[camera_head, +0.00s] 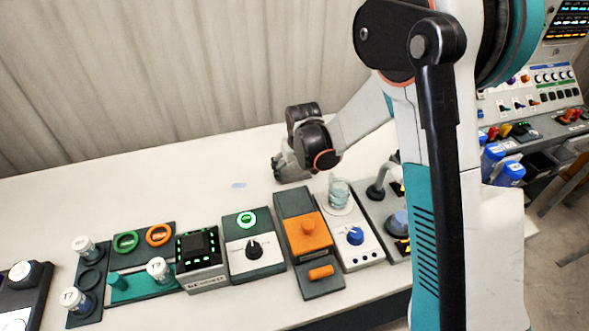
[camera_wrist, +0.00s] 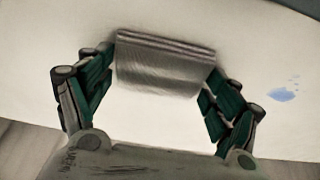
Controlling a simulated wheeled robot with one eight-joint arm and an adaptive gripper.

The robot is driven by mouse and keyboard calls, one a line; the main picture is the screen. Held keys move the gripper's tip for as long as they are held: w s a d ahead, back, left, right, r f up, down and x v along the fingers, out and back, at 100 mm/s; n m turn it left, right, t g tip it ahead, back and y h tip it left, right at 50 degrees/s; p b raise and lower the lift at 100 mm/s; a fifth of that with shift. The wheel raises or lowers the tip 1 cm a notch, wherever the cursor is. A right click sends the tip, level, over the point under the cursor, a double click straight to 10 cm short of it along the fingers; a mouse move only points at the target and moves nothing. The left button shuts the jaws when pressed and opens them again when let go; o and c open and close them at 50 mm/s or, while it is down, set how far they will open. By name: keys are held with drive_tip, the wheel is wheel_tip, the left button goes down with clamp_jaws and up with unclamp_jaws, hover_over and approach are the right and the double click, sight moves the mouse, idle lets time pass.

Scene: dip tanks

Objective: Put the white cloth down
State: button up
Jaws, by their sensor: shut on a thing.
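In the head view my gripper (camera_head: 285,170) is low over the white table (camera_head: 150,195), behind the row of devices. I cannot tell whether the cloth touches the table. The cloth is not clearly distinguishable in the head view.
A pale blue wet-looking patch (camera_head: 238,185) lies on the table left of my gripper. In front stand an orange-topped box (camera_head: 306,232), a dial box (camera_head: 252,247) and a blue-knob unit (camera_head: 355,237). The table's back left is clear. A curtain (camera_head: 150,70) hangs behind.

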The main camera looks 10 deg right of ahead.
drive_tip(key=shift+f, duration=0.15)
drive_tip(key=o, duration=1)
drive_tip(key=shift+o, duration=0.2)
